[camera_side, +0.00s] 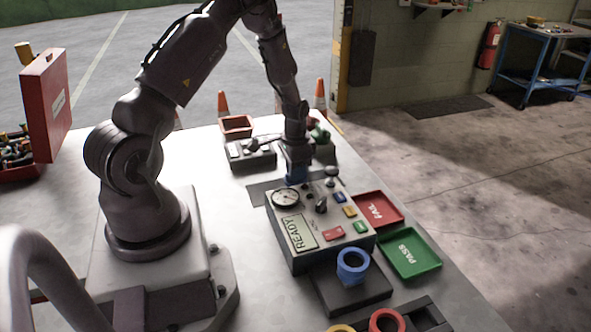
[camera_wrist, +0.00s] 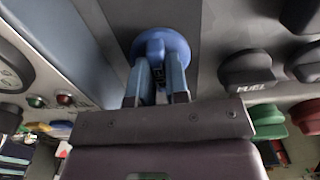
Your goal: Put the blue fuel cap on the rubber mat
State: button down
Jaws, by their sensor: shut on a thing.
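My gripper (camera_side: 297,170) is shut on the blue fuel cap (camera_side: 297,180), behind the console. In the wrist view, the blue fuel cap (camera_wrist: 162,43) sits between the fingertips of my gripper (camera_wrist: 158,70). A flat dark grey strip, which looks like the rubber mat (camera_side: 262,192), lies on the table behind the console and is partly hidden by it. In the wrist view the cap appears over this dark surface (camera_wrist: 125,12). I cannot tell whether the cap touches it.
The console (camera_side: 305,233) with gauge and buttons stands close in front of my gripper. A red FAIL tray (camera_side: 392,208), a green PASS tray (camera_side: 432,262) and a blue ring (camera_side: 352,263) lie in front and right.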

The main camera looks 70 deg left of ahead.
jog(key=c, duration=1.1)
grip_release()
jog(key=d+r+t, duration=0.1)
jog(key=d+r, duration=0.2)
jog(key=r, duration=0.7)
jog(key=d+r, duration=0.4)
jog(key=r, duration=0.7)
jog(key=s+d+r+t, duration=0.1)
jog(key=s+d+r, duration=0.2)
jog(key=s+d, duration=0.1)
jog(key=s+d+r+t, duration=0.2)
jog(key=s+d+r, duration=0.2)
jog(key=d, duration=0.3)
jog(key=s+d+r+t, duration=0.1)
jog(key=s+d+r, duration=0.3)
jog(key=d, duration=0.1)
jog(key=shift+s+d+r+t, duration=0.1)
jog(key=shift+s+d+t, duration=0.1)
jog(key=shift+d+t, duration=0.1)
